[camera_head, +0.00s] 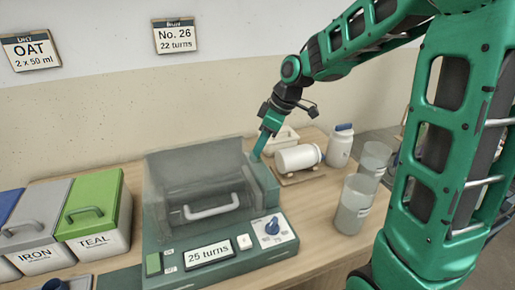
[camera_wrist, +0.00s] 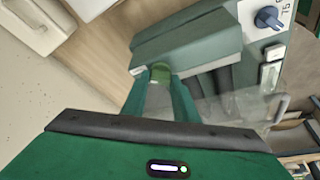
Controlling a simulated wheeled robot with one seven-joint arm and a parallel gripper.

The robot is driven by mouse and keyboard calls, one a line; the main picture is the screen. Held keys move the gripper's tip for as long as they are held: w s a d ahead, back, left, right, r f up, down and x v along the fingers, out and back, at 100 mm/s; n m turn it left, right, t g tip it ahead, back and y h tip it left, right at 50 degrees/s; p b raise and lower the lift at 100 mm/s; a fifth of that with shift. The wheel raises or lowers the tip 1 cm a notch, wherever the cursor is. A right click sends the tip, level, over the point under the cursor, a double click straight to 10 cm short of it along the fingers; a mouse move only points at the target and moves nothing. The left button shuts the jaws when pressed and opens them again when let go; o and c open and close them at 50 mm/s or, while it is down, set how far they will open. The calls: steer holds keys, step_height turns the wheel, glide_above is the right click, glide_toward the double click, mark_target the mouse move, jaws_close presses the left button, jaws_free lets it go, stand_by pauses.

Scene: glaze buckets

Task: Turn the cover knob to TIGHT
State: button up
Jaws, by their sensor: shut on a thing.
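The grey-green machine (camera_head: 215,252) stands on the wooden bench with a clear cover (camera_head: 190,165) and a white handle (camera_head: 212,208). My gripper (camera_head: 258,152) reaches down to the top of the housing (camera_head: 262,182) at the machine's right side. In the wrist view my gripper (camera_wrist: 160,84) is shut on a small green knob (camera_wrist: 160,72) at the housing. The fingers hide much of the knob, and no TIGHT mark can be read. A blue dial (camera_head: 272,226) is on the front panel; it also shows in the wrist view (camera_wrist: 268,18).
Two clear beakers (camera_head: 353,205) (camera_head: 374,160) stand right of the machine. TEAL (camera_head: 95,215) and IRON (camera_head: 37,225) bins stand left. The display (camera_head: 209,253) reads 25 turns.

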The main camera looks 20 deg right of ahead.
steer(key=shift+w+r+m, duration=0.15)
steer(key=shift+w+m, duration=0.05)
steer(key=shift+m, duration=0.1)
steer(key=o, duration=1.1)
steer(key=shift+c, duration=0.2)
steer(key=shift+s, duration=0.1)
steer(key=shift+a, duration=0.1)
